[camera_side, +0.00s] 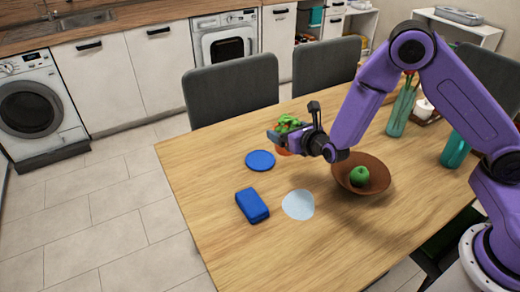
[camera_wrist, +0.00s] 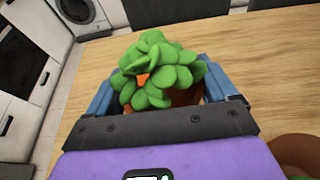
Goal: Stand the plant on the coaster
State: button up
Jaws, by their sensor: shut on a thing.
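The plant has green leaves (camera_side: 289,123) above an orange-brown pot (camera_side: 283,151). My gripper (camera_side: 286,138) is shut on it and holds it above the table, roughly upright. In the wrist view the leaves (camera_wrist: 158,68) fill the space between the fingers of my gripper (camera_wrist: 160,88), hiding most of the pot. A flat round blue disc (camera_side: 260,160), which looks like the coaster, lies on the table to the left of and below the plant in the side view. It does not show in the wrist view.
A blue block (camera_side: 252,205) and a pale flat disc (camera_side: 298,204) lie nearer the front. A brown bowl (camera_side: 345,187) holds a green apple (camera_side: 359,176). A teal vase (camera_side: 400,110) and teal vessel (camera_side: 455,150) stand right. Table left of the blue disc is clear.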

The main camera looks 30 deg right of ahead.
aim_at(279, 153)
jog(key=shift+w+a+f, duration=0.4)
jog(key=shift+w+f, duration=1.45)
jog(key=shift+f, duration=0.1)
jog(key=shift+w+a+f, duration=0.45)
jog(key=shift+w+f, duration=1.4)
jog(key=shift+f, duration=0.1)
jog(key=shift+w+a+f, duration=0.4)
jog(key=shift+w+f, duration=1.45)
jog(key=shift+f, duration=0.1)
jog(key=shift+f, duration=0.15)
jog(key=o, duration=1.1)
jog(key=shift+s, duration=0.15)
jog(key=v, duration=1.2)
